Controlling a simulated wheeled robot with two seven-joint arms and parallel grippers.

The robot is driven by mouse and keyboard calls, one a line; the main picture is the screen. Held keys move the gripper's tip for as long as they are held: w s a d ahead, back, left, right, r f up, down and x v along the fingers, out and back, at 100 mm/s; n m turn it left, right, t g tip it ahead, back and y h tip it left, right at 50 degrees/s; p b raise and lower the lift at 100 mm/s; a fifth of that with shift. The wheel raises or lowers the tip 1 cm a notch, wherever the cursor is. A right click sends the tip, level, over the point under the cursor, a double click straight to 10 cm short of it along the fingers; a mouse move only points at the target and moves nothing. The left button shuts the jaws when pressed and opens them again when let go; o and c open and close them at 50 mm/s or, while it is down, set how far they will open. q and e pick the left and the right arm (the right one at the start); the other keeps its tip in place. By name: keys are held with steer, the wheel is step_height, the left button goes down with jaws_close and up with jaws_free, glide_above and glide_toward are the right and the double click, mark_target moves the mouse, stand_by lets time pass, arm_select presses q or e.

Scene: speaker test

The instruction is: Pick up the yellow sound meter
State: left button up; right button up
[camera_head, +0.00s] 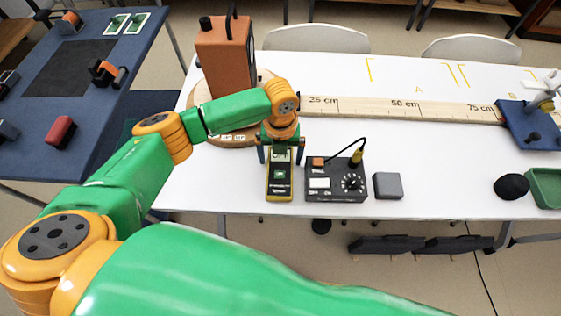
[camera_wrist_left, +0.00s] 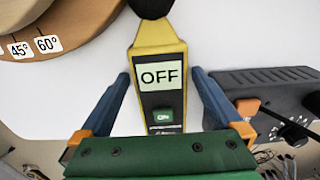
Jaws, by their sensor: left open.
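The yellow sound meter (camera_head: 279,186) lies on the white table near its front edge, with a dark face. In the left wrist view the meter (camera_wrist_left: 160,77) shows a display reading OFF, a green ON button and a black round tip at its far end. My left gripper (camera_head: 281,157) is open over the meter. In the left wrist view its two blue fingers stand on either side of the meter, with white gaps beside it near the fingertips. The gripper's green body hides the meter's near end. My right gripper is not in view.
A brown speaker (camera_head: 226,58) stands on a round wooden turntable (camera_head: 198,94) behind left. A ruler board (camera_head: 430,109) runs along the table.

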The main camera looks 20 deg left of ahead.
arm_select(q)
steer(key=c, duration=1.4)
steer(key=shift+r, duration=0.15)
steer(key=shift+c, duration=0.2)
